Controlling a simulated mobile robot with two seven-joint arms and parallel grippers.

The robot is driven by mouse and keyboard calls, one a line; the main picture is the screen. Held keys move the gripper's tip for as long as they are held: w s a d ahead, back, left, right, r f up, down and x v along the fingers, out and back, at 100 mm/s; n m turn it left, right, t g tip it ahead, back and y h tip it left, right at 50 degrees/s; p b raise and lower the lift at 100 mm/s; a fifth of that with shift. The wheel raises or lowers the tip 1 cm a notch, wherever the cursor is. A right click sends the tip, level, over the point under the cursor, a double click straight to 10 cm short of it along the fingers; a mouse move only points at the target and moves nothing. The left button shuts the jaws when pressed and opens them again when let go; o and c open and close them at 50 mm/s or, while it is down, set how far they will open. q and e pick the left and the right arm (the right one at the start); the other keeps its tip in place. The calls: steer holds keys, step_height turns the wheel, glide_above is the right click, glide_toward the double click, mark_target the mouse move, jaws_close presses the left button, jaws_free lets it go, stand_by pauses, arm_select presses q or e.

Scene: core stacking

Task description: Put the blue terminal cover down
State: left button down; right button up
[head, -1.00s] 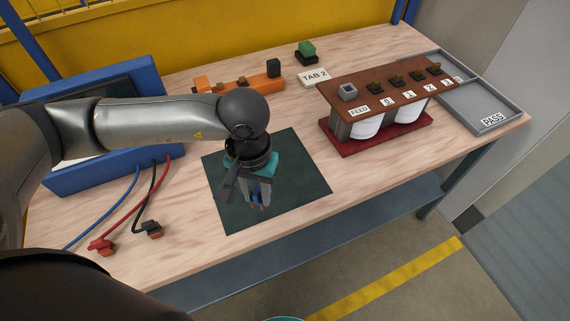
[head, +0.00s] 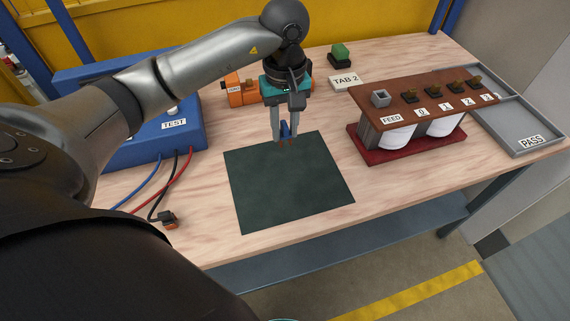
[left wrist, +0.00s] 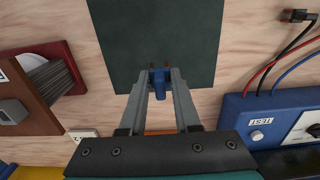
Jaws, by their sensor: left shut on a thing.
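My left gripper (head: 287,132) is shut on the blue terminal cover (head: 285,128) and holds it over the back edge of the dark green mat (head: 290,187). In the left wrist view the blue cover (left wrist: 158,77) sits between the two fingertips, with small reddish-brown tips pointing out past it. I cannot tell for certain whether the cover touches the surface. The mat is otherwise bare and also fills the top of the left wrist view (left wrist: 150,35). My right gripper is in neither view.
A transformer-like unit (head: 420,100) with a brown top and red base stands right of the mat. A grey PASS tray (head: 510,125) lies at the far right. A blue TEST box (head: 150,140) with leads is at left. An orange fixture (head: 240,92) is behind the gripper.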

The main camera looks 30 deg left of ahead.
arm_select(q)
step_height(320, 180, down, 12)
steer(key=shift+f+b, duration=0.1)
steer(key=shift+b, duration=0.6)
steer(key=shift+f, duration=0.2)
steer(key=c, duration=0.6)
jaws_free()
steer(key=shift+r, duration=0.1)
steer(key=shift+r, duration=0.15)
